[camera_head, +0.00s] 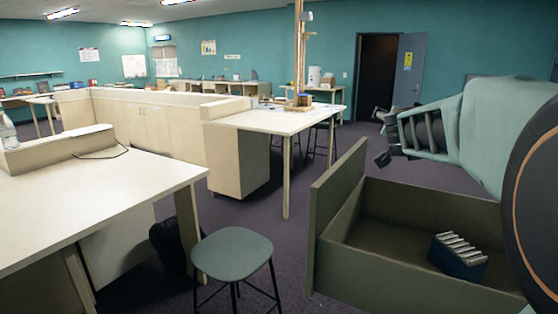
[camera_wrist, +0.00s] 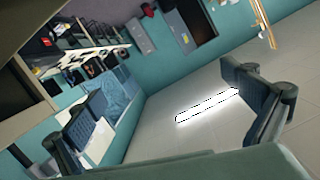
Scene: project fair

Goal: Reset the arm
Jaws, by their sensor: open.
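My arm comes in from the right edge in the head view, raised above and behind an open drawer. My gripper (camera_head: 382,136) points left, with its two dark fingers spread apart. In the wrist view my gripper (camera_wrist: 164,88) shows one finger at lower left and one at right, with a wide gap and nothing between them. The room appears tilted there, with ceiling and a bright light strip (camera_wrist: 208,104) beyond the fingers.
The olive open drawer (camera_head: 333,205) stands at lower right, holding a blue box with metal pieces (camera_head: 458,255). A stool (camera_head: 232,254) stands in front, beside a pale table (camera_head: 90,215) at left. Another table (camera_head: 270,122) stands mid-room. Dark floor lies between stool and drawer.

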